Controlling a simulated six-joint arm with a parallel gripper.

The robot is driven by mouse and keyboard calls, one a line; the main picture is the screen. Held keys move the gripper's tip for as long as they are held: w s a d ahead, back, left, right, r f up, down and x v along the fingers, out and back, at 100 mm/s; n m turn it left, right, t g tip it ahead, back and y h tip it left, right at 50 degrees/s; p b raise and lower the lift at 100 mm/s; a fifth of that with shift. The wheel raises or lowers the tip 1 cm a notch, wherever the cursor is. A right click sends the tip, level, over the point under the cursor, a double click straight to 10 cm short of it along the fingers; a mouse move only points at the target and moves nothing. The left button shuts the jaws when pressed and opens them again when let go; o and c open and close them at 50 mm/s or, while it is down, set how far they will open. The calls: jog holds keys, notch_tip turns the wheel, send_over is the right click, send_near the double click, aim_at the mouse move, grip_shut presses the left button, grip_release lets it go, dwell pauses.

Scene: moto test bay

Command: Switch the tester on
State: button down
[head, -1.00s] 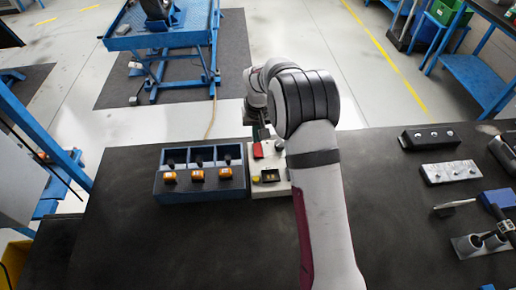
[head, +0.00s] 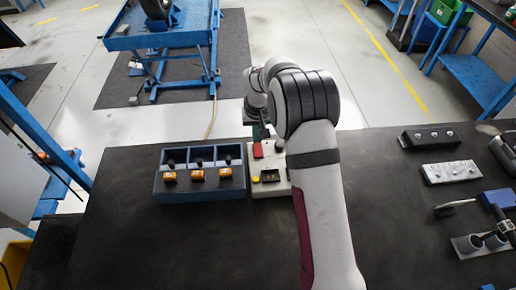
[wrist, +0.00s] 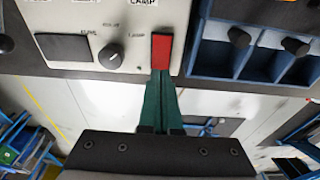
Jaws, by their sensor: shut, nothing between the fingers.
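The tester (head: 271,188) is a cream box on the dark bench, partly behind my arm in the head view. It has a red rocker switch (head: 257,150) near its far edge and a yellow button. In the wrist view the tester's panel (wrist: 90,20) shows the red switch (wrist: 161,52), with a partly cut-off label above it, and a dark knob (wrist: 110,55) to its left. My gripper (wrist: 161,76) is shut and empty, its green fingertips at the switch's lower end in that view. I cannot tell whether they touch it. The gripper also shows in the head view (head: 260,133).
A blue divided bin (head: 200,190) with black-and-orange items stands directly left of the tester. Metal blocks and tools, including a socketed block (head: 450,172), lie at the bench's right. The bench's left part is clear.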

aim_at(257, 146)
jog(key=shift+f, duration=1)
dwell(0.4)
jog(key=shift+r, duration=3.55)
jog(key=s+d+r+m, duration=0.1)
jog(key=s+r, duration=0.3)
jog(key=s, duration=0.3)
jog(key=s+r+m+g, duration=0.1)
jog(key=s+r, duration=0.2)
jog(key=s, duration=0.4)
jog(key=s+d+r+m, duration=0.1)
jog(key=s+r, duration=0.3)
jog(key=s, duration=0.3)
jog(key=s+f+m+g+y, duration=0.1)
jog(key=s+f+m, duration=0.1)
jog(key=s, duration=1.5)
jog(key=shift+a+m+y, duration=0.3)
jog(key=shift+y, duration=0.1)
